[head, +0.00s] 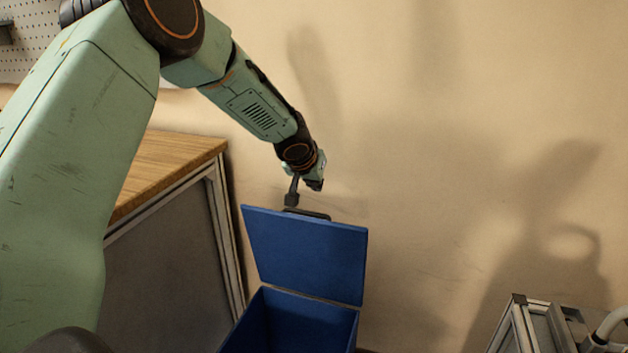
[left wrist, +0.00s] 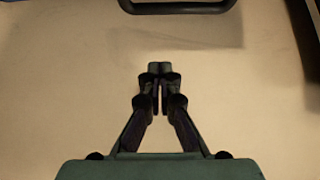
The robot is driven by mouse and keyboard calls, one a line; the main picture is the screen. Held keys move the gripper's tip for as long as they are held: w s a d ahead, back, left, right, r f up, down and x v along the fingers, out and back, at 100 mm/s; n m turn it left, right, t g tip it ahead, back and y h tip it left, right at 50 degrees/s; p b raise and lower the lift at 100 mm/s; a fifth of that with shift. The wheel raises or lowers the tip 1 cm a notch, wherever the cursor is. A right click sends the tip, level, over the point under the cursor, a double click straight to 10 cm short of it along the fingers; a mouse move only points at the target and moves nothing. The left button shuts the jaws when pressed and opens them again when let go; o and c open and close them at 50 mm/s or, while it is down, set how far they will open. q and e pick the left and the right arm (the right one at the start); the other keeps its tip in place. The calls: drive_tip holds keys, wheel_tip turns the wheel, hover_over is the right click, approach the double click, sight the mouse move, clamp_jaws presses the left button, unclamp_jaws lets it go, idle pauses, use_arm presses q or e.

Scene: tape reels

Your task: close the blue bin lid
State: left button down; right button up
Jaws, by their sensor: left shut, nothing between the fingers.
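The blue bin (head: 300,318) stands on the floor against the beige wall, its top open. Its blue lid (head: 308,255) is raised nearly upright at the back, with a dark handle (head: 307,214) on its upper edge. My left gripper (head: 291,199) is at the top edge of the lid, just left of the handle; I cannot tell whether it touches. In the left wrist view the left gripper (left wrist: 160,70) is shut and empty, fingertips together. A dark handle bar (left wrist: 180,7) shows at the top of that view. My right gripper is not in view.
A wooden-topped workbench (head: 172,165) with a grey side stands left of the bin. A metal-framed cart (head: 545,325) is at the lower right. The wall (head: 450,150) is close behind the bin. Free space lies between bin and cart.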

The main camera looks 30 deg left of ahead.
use_arm(q)
drive_tip(key=shift+w+a+f+b, duration=0.1)
drive_tip(key=shift+w+f+b, duration=0.05)
drive_tip(key=shift+f+b, duration=1.25)
drive_tip(key=shift+w+a+f+b, duration=0.1)
drive_tip(key=shift+f+b, duration=0.8)
drive_tip(key=shift+f, duration=0.9)
drive_tip(key=shift+s+d, duration=0.1)
drive_tip(key=shift+s, duration=0.05)
